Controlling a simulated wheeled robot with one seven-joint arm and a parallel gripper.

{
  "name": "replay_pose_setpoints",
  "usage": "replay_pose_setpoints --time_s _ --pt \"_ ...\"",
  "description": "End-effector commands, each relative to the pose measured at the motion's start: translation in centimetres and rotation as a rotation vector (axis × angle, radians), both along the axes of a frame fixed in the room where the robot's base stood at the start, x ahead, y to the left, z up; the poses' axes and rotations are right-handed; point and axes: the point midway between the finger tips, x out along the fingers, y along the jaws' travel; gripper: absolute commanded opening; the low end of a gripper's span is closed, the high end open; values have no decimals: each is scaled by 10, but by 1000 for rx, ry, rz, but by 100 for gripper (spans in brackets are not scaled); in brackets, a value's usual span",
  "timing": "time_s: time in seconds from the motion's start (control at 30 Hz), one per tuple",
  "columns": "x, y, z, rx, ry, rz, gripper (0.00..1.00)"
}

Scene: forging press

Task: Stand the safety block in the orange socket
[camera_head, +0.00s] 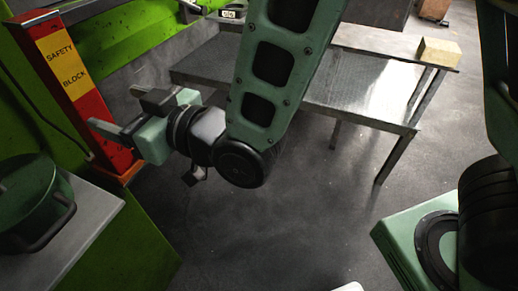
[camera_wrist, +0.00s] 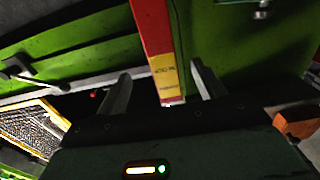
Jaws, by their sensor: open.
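The safety block (camera_head: 72,68) is a tall red bar with a yellow label reading "SAFETY BLOCK", upright but leaning in the tilted head view. Its lower end is at the orange socket (camera_head: 130,172), partly behind my gripper; I cannot tell how it is seated. My gripper (camera_head: 115,108) points left at the block's lower part, with its fingers apart. In the wrist view the safety block (camera_wrist: 158,50) runs down between the two fingers of my gripper (camera_wrist: 163,88), with gaps on both sides. An orange piece (camera_wrist: 293,123) shows at the right there; whether it is the socket is unclear.
A green pot (camera_head: 35,205) stands on a grey tabletop (camera_head: 85,235) at lower left. Green press frame (camera_head: 125,50) lies behind the block. A metal table (camera_head: 350,80) with a tan brick (camera_head: 438,52) stands to the right. The floor (camera_head: 280,220) between is clear.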

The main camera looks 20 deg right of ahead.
Motion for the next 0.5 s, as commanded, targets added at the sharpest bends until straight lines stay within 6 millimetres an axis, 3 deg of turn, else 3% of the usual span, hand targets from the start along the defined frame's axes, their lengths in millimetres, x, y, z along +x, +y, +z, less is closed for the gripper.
replay_pose_setpoints --time_s 0.27,0.5 --pt "1 -22 -24 -197 202 -14 69" --pt "-30 -81 -60 -511 532 -40 69"
